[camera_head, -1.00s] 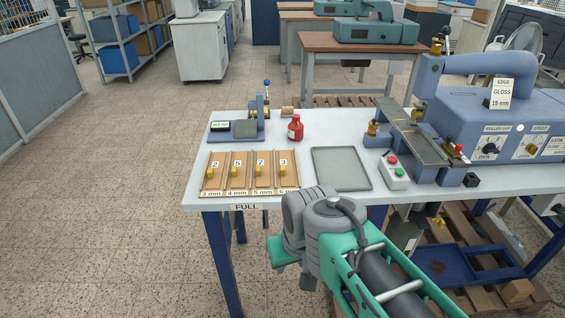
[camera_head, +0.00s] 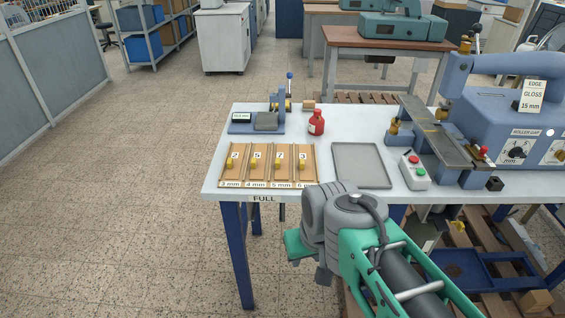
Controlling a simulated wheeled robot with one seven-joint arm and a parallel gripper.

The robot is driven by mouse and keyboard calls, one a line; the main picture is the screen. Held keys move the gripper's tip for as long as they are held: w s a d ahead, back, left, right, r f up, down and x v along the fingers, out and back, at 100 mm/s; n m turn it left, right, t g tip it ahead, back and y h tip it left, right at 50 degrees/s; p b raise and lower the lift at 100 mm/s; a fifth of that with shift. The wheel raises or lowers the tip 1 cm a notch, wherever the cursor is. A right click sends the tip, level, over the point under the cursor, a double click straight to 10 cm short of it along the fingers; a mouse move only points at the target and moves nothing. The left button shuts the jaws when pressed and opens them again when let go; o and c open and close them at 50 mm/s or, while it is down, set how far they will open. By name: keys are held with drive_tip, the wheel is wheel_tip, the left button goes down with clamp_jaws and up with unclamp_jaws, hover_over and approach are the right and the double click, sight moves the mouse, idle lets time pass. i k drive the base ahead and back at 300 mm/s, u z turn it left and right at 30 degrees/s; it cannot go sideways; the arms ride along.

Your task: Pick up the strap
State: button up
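I cannot pick out a strap for certain. A wooden board (camera_head: 268,183) on the near left of the white table has several lanes labelled in mm, each with a yellow numbered piece. Brown strips seem to lie in the lanes, but they are too small to tell apart from the board. My arm reaches in from the bottom right, and its grey joint stands in front of the table's near edge. My gripper's fingers do not show.
The white table (camera_head: 228,185) carries an empty grey tray (camera_head: 361,166), a red bottle (camera_head: 316,124), a small blue press (camera_head: 268,121), a button box (camera_head: 414,171) and a blue edge machine (camera_head: 495,115). Open floor lies left of the table.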

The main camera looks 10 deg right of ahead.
sight(282, 157)
drive_tip(key=k, duration=0.65)
drive_tip(key=u, duration=0.65)
drive_tip(key=i, duration=2.05)
drive_tip(key=z, duration=0.6)
